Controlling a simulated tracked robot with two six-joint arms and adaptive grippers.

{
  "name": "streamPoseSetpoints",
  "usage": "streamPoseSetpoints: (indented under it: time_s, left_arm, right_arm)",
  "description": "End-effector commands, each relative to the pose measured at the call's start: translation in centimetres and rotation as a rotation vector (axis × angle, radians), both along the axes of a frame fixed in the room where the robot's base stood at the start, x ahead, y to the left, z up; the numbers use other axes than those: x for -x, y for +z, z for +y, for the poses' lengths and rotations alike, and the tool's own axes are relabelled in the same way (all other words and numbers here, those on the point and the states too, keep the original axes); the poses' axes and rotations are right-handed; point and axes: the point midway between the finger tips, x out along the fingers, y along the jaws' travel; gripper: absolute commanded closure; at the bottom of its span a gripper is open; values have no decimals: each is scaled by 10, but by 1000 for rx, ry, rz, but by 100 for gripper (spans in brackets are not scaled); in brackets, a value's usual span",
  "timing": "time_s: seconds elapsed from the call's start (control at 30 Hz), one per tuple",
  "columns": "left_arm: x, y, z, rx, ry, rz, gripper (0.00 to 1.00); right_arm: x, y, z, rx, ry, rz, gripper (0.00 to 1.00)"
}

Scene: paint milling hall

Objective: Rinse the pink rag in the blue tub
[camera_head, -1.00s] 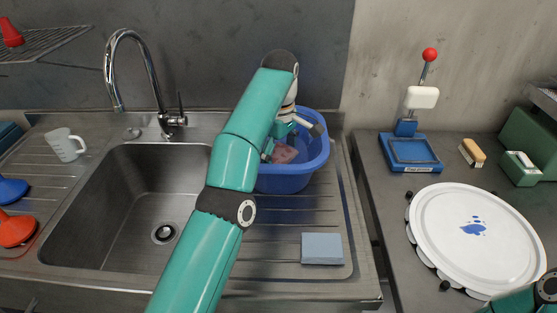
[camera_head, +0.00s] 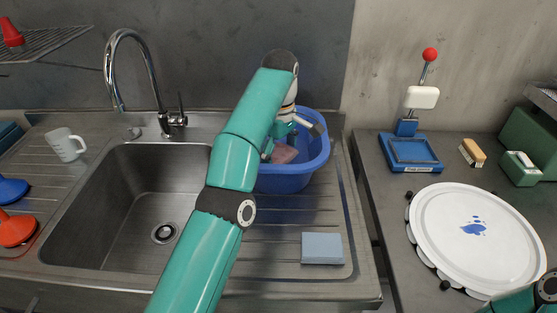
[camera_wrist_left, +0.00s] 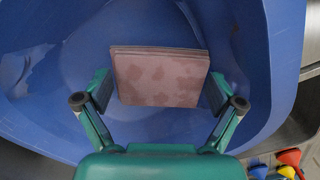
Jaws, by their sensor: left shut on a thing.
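The blue tub (camera_head: 284,179) stands on the ribbed drainboard right of the sink, partly hidden by my left arm. The pink rag (camera_head: 285,154) is inside it. In the left wrist view the folded rag (camera_wrist_left: 160,78) has darker patches and sits between my left fingers, with the tub's wall (camera_wrist_left: 285,60) around it. My left gripper (camera_head: 274,144) reaches into the tub and is shut on the rag; it also shows in the left wrist view (camera_wrist_left: 160,92). Only a bit of my right arm shows at the lower right; its gripper is out of view.
The empty steel sink (camera_head: 125,195) and faucet (camera_head: 150,75) are left of the tub. A blue-grey block (camera_head: 322,248) lies on the drainboard in front. A white round lid (camera_head: 478,238) lies on the right counter.

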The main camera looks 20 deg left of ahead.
Motion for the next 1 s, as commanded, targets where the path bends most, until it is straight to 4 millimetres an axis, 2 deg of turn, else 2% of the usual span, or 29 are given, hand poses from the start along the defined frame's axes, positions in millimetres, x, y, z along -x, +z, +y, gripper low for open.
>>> streamPoseSetpoints:
  time_s: [0.57, 1.0]
  left_arm:
    - [0, 1, 0, 0, 0, 1, 35]
    - [0, 36, 0, 0, -1, 1, 35]
  right_arm:
    - [0, 1, 0, 0, 1, 0, 60]
    - [0, 36, 0, 0, 1, 0, 60]
